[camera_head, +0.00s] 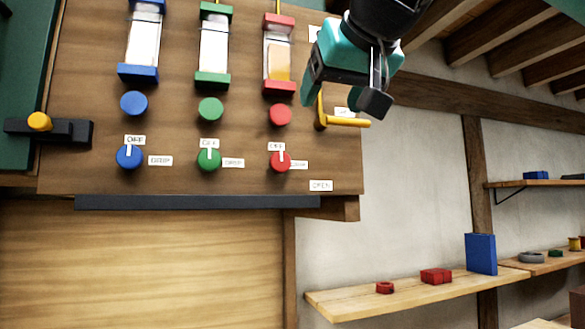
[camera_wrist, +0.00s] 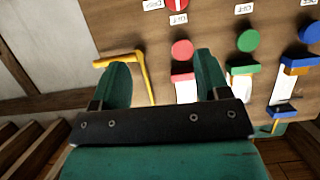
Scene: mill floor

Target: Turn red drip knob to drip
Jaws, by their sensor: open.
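The red drip knob (camera_head: 281,161) is the lowest red part on the wooden panel. Its white pointer stands upright toward the OFF label (camera_head: 277,146), and a label partly behind it lies at its right. In the wrist view, turned upside down, the red drip knob (camera_wrist: 175,4) is cut by the top edge. My gripper (camera_head: 340,100) is open and empty, up and right of the knob and apart from it. In the wrist view the gripper fingers (camera_wrist: 163,80) are spread, with the yellow lever (camera_wrist: 146,72) partly behind the left one.
A plain red disc (camera_head: 280,115) sits above the red knob, under a red-framed gauge (camera_head: 279,60). Green (camera_head: 209,159) and blue (camera_head: 129,157) knobs stand to the left. The yellow lever (camera_head: 347,122) sticks out by my gripper. A dark ledge (camera_head: 200,202) runs below.

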